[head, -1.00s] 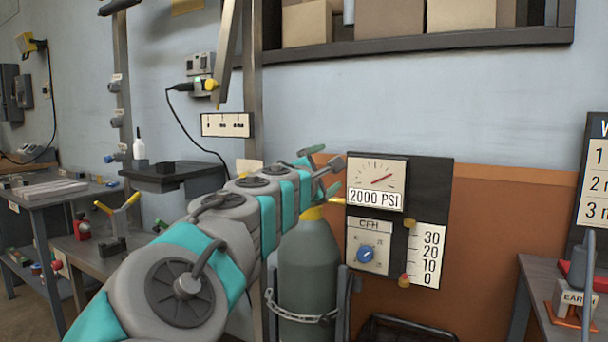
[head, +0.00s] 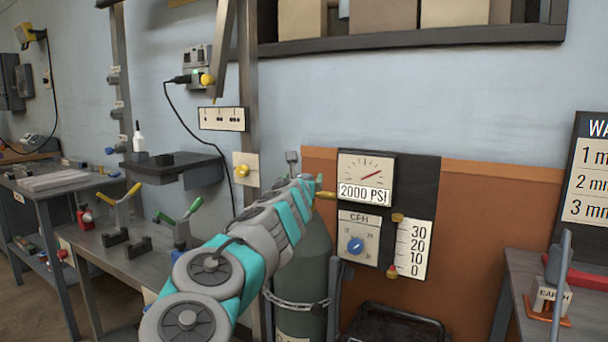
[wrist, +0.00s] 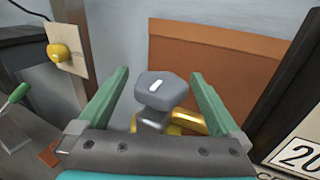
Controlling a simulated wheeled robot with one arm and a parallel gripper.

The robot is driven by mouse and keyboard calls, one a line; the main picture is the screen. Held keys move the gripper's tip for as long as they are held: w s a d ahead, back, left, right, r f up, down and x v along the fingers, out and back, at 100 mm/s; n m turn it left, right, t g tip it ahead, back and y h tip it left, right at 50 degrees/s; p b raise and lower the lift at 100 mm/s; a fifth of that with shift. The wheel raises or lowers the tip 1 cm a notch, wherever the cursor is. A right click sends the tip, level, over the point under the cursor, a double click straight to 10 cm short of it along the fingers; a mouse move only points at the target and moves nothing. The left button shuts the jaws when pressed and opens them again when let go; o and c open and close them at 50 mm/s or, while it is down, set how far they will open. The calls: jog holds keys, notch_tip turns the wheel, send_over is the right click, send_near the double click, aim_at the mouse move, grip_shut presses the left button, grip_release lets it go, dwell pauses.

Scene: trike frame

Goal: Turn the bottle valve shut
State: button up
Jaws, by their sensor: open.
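The grey bottle valve knob (wrist: 160,90) with a white mark on top stands between the two green fingers of my gripper (wrist: 158,100) in the wrist view. The fingers are open, one on each side, with gaps to the knob. A yellow brass fitting (wrist: 190,122) shows behind and below the knob. The grey-green gas bottle (head: 306,270) stands chained below. The pressure gauge (head: 366,177) reads 2000 PSI.
The gauge panel (head: 420,185) with a blue CFH knob (head: 355,245) is right of the bottle. A yellow knob on a wall plate (head: 243,170) is left of the valve. A workbench with clamps (head: 120,245) stands at left, a table (head: 510,275) at right.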

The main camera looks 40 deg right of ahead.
jog(key=shift+x, duration=1.25)
jog(key=shift+c, duration=0.2)
jog(key=c, duration=1.3)
